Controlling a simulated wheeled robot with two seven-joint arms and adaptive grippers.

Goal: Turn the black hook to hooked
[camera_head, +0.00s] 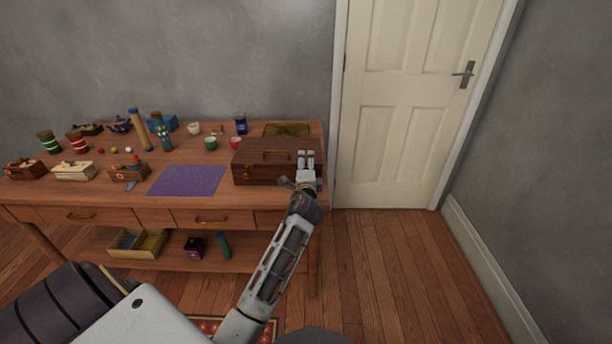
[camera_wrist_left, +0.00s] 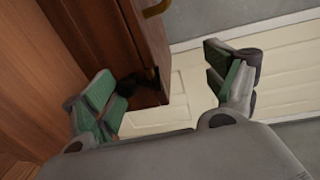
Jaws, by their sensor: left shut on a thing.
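The black hook (camera_wrist_left: 126,84) shows in the left wrist view as a small dark shape low on the wooden box (camera_wrist_left: 149,40), close to the left green-padded finger. Its exact turn cannot be made out. In the head view the box (camera_head: 262,165) is dark brown and stands at the table's right end; the hook cannot be made out there. My left gripper (camera_head: 306,160) is at the box's right front corner. In the left wrist view the gripper (camera_wrist_left: 165,95) is shut on the hook, though its fingers look well apart and the contact is unclear. My right gripper is not in view.
The wooden table (camera_head: 215,163) carries a purple mat (camera_head: 187,181), cups, small boxes and upright tubes left of the box. A white door (camera_head: 415,110) is behind right. The floor (camera_head: 400,270) right of the table is clear.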

